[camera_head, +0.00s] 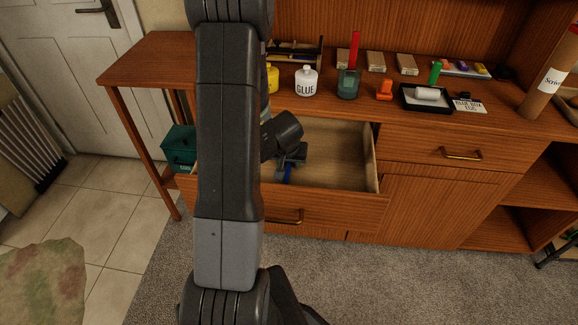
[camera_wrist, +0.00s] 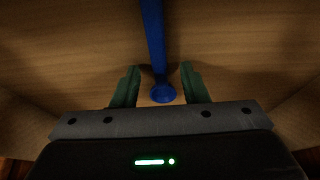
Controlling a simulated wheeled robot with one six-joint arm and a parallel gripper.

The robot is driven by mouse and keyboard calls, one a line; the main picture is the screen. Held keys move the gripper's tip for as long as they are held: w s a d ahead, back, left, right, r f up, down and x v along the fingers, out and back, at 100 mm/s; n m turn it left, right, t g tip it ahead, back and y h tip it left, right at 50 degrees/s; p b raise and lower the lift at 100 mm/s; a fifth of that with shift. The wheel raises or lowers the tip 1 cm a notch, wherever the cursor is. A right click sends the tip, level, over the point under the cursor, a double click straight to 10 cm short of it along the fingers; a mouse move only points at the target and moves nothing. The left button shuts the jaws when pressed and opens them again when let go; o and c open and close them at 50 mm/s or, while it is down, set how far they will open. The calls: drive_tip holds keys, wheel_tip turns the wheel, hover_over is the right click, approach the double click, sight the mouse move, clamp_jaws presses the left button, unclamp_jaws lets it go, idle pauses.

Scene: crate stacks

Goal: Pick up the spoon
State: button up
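A blue spoon (camera_wrist: 154,40) lies in the open wooden drawer (camera_head: 335,165). In the wrist view its long handle runs to the top edge and its rounded end sits between my green fingers. My gripper (camera_wrist: 160,78) is open, with a gap on each side of the spoon. In the head view my gripper (camera_head: 290,162) is inside the drawer, towards its left part, and a bit of the blue spoon (camera_head: 283,175) shows just below it. My arm hides the drawer's left part.
The drawer walls surround my gripper closely. The desktop above holds a glue bottle (camera_head: 306,81), a green jar (camera_head: 348,84), an orange item (camera_head: 384,90) and a black tray (camera_head: 425,97). A teal box (camera_head: 179,148) stands left of the drawer. Carpet in front is clear.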

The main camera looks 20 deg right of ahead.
drive_tip(key=shift+f, duration=0.15)
clamp_jaws()
idle(0.4)
